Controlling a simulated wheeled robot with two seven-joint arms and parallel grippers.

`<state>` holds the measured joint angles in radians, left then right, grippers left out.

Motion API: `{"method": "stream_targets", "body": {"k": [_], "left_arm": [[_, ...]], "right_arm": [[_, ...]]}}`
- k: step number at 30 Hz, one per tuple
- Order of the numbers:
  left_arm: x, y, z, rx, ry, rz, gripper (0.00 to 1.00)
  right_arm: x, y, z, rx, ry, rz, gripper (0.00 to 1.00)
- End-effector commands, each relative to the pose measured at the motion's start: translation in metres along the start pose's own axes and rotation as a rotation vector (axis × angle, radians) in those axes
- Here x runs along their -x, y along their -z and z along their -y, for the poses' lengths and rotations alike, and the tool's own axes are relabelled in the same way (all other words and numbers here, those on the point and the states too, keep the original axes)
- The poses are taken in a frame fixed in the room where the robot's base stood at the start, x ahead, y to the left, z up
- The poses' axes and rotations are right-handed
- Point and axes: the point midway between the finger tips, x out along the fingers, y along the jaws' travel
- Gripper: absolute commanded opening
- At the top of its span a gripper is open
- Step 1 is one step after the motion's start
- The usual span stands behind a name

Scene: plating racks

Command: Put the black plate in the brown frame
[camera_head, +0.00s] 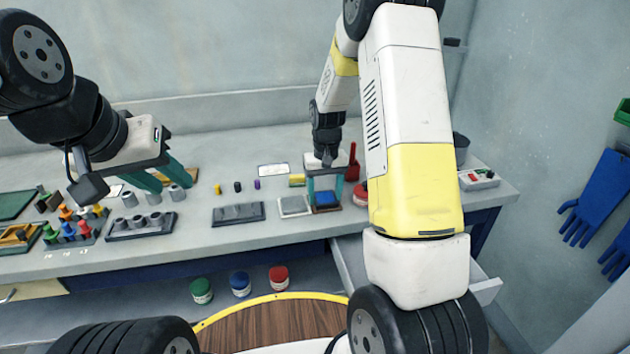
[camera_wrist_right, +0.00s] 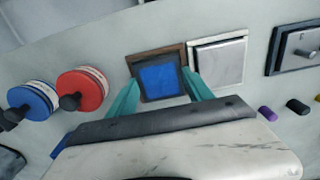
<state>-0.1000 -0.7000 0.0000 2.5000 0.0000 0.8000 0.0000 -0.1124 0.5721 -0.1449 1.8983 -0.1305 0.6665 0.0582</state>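The black plate (camera_wrist_right: 160,81), dark-edged with a blue middle, lies between the fingertips of my right gripper (camera_wrist_right: 161,76). In the head view my right gripper (camera_head: 325,183) comes down from above, one finger on each side of the plate (camera_head: 326,197). The fingertips appear to touch its side edges. The brown frame (camera_wrist_right: 154,52) shows directly behind and around the plate; I cannot tell whether the plate rests in it or is just above it.
A pale frame with a grey plate (camera_wrist_right: 219,62) stands right beside the brown frame. A grey block with pegs (camera_head: 238,213) and small coloured pegs lie to the left. Red (camera_wrist_right: 83,91) and blue (camera_wrist_right: 34,100) round containers stand nearby. A drawer (camera_head: 352,268) is open below.

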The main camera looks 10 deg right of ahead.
Motion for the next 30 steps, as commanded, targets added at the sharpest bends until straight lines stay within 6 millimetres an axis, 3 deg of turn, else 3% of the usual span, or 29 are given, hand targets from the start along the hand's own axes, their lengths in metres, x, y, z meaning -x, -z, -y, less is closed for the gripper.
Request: {"method": "stream_targets", "body": {"k": [1,3,8,21,30], "left_arm": [[0.000,0.000,0.000,0.000,0.000,0.000,0.36],[0.000,0.000,0.000,0.000,0.000,0.000,0.36],[0.000,0.000,0.000,0.000,0.000,0.000,0.36],[0.000,0.000,0.000,0.000,0.000,0.000,0.36],[0.000,0.000,0.000,0.000,0.000,0.000,0.36]], "right_arm": [[-0.013,-0.006,0.000,-0.004,0.000,0.017,0.71],[-0.013,-0.006,-0.001,-0.005,0.000,0.017,0.85],[-0.009,-0.006,-0.001,-0.006,-0.001,0.017,0.85],[0.059,-0.003,-0.005,-0.003,0.000,0.000,0.85],[0.082,-0.003,-0.006,-0.002,-0.001,-0.004,0.85]]}}
